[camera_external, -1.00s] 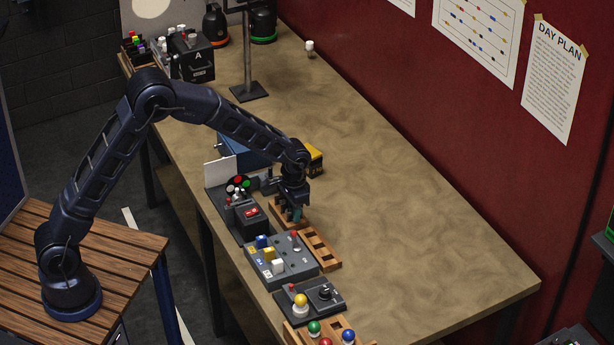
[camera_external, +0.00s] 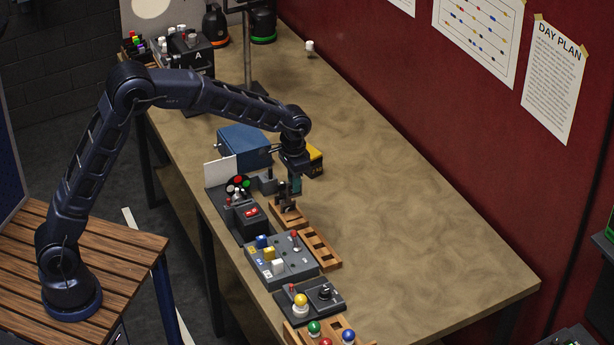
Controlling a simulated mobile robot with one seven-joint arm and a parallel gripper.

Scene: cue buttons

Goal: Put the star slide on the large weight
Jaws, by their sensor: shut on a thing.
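My gripper (camera_external: 294,178) is above the wooden rack (camera_external: 293,219) near the middle of the bench. It is shut on a small, thin teal piece (camera_external: 297,186), which looks like a slide held upright. Any star on it is too small to make out. A dark upright piece (camera_external: 282,194) stands at the rack, just left of and below my gripper. I cannot tell which thing is the large weight.
A black device with a red display (camera_external: 251,212) stands left of the rack. A grey panel with coloured blocks (camera_external: 282,262) is in front. The bench's right side (camera_external: 420,220) is clear.

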